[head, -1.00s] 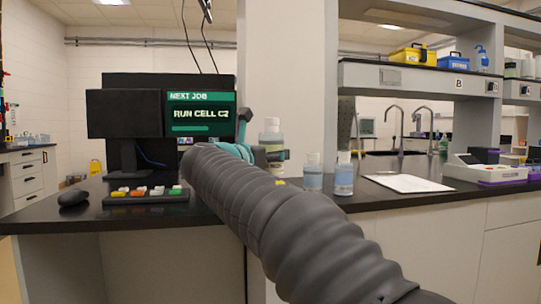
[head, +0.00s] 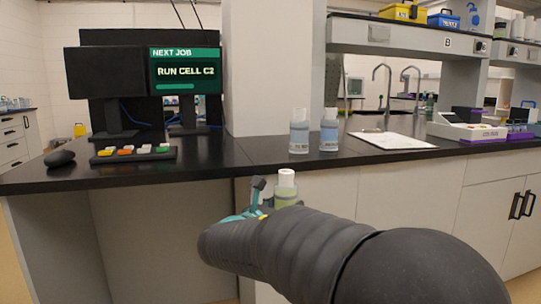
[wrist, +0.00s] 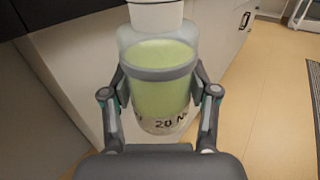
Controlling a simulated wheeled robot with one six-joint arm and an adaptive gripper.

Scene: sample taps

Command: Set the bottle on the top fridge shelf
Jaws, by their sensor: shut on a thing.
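My gripper (wrist: 160,90) is shut on a clear bottle (wrist: 157,105) with a white cap and pale green liquid. In the wrist view the fingers hold its sides, and part of a label reading "20" shows low on it. In the head view the bottle (head: 286,190) is upright in front of the bench, below the worktop edge, with my gripper (head: 262,200) partly hidden behind my arm. No fridge or fridge shelf shows in either view.
Two blue-liquid bottles (head: 299,136) and (head: 329,134) stand near the edge of the black worktop (head: 215,158). A monitor (head: 186,71) and a button panel (head: 134,152) are at left. White paper (head: 392,140) lies at right. Open floor (wrist: 250,100) shows beside the cabinets.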

